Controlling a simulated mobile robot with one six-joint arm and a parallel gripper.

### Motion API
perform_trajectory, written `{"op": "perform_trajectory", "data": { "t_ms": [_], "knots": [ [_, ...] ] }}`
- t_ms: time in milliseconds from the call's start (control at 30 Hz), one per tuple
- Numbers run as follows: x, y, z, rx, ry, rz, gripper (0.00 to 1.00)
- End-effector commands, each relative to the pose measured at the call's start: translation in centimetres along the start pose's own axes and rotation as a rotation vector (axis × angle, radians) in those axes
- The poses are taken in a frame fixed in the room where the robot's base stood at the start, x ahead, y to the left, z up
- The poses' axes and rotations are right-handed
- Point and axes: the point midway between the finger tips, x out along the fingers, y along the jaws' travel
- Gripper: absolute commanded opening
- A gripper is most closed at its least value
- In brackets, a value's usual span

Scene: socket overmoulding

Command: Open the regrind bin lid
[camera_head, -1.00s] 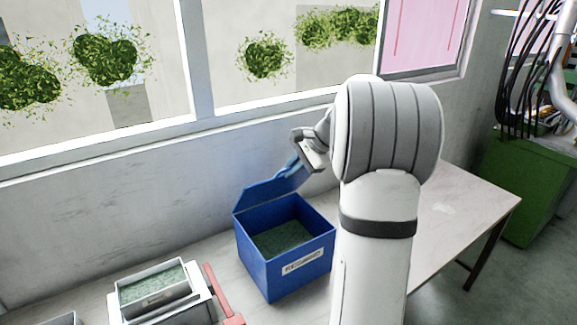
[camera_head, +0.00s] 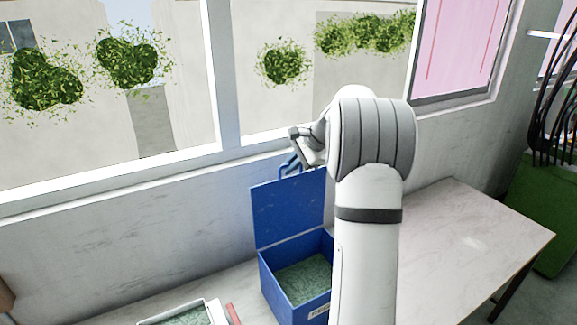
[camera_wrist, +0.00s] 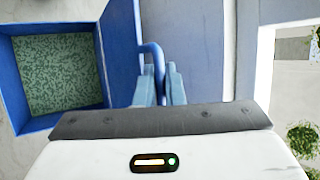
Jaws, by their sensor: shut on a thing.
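The blue regrind bin (camera_head: 277,298) stands on the table against the wall, with green granules inside. Its blue lid (camera_head: 289,211) stands about upright at the back of the bin, and the opening is uncovered. My gripper (camera_head: 292,165) is at the lid's top edge, partly hidden by my arm. In the wrist view my gripper (camera_wrist: 160,85) is shut on the blue lid handle (camera_wrist: 152,50). The bin (camera_wrist: 50,124) lies to the left there, with the lid (camera_wrist: 121,50) seen nearly edge-on.
The window wall (camera_head: 130,225) is close behind the lid. A tray of green granules (camera_head: 190,317) sits at the lower left beside a red part (camera_head: 232,314). The table (camera_head: 470,235) is clear on the right. A green container (camera_head: 545,215) stands beyond it.

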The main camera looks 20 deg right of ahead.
Motion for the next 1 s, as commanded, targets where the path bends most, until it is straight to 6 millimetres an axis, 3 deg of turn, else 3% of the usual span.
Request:
{"op": "perform_trajectory", "data": {
  "t_ms": [567,600,800,1000],
  "knots": [
    [0.38,-0.37,0.44,-0.013,-0.001,0.002,0.00],
    [0.40,-0.39,0.48,-0.014,-0.002,0.002,0.12],
    [0.54,-0.41,0.68,-0.015,-0.005,0.004,0.28],
    [0.70,-0.35,0.78,-0.015,-0.009,0.007,0.30]
  ]
}}
